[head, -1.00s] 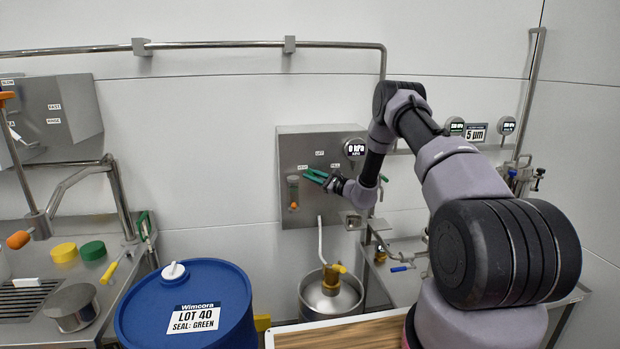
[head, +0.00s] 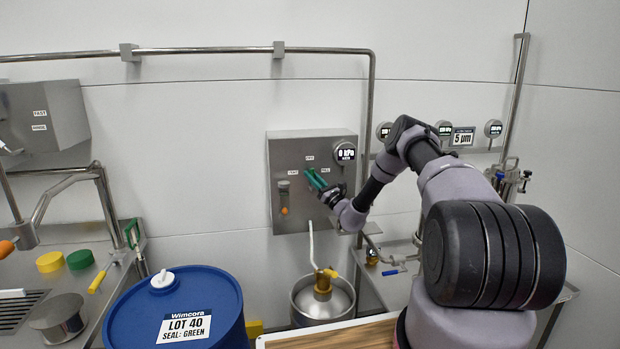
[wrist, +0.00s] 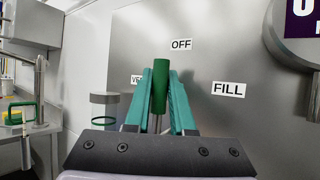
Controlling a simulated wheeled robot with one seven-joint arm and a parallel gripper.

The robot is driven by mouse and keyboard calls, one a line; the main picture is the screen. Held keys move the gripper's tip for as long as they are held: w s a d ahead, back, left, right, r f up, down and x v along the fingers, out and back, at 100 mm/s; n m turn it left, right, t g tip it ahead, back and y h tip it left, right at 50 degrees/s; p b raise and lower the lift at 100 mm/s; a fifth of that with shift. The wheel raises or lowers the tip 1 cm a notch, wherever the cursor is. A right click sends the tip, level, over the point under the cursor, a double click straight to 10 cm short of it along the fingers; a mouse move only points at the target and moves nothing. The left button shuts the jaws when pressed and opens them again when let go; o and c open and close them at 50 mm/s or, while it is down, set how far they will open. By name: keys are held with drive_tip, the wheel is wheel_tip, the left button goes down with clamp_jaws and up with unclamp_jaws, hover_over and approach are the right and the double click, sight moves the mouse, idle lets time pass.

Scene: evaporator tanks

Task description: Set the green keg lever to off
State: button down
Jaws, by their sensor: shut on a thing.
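The green keg lever (wrist: 162,88) is on a steel panel with VENT, OFF and FILL labels. In the wrist view it stands nearly upright and points up toward the OFF label (wrist: 181,44), a little left of it. My gripper (wrist: 160,100) has teal fingers on both sides of the lever and is shut on it. In the head view my gripper (head: 315,180) is at the panel (head: 310,155), where the fingers largely hide the lever. The FILL label (wrist: 228,89) is to the right, and the VENT label (wrist: 137,79) is partly covered by a finger.
A round gauge (head: 345,152) reading 0 kPa is at the panel's upper right. A sight tube (head: 283,197) is at its left. A steel keg (head: 323,300) stands below, with a blue drum (head: 185,310) to the left.

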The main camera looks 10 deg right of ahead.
drive_tip(key=shift+d, duration=0.1)
idle(0.3)
drive_tip(key=c, duration=1.1)
unclamp_jaws()
drive_tip(key=shift+o, duration=0.2)
drive_tip(key=v, duration=1)
drive_tip(key=shift+s+d+f, duration=0.15)
drive_tip(key=shift+s+f, duration=0.05)
drive_tip(key=shift+s, duration=0.15)
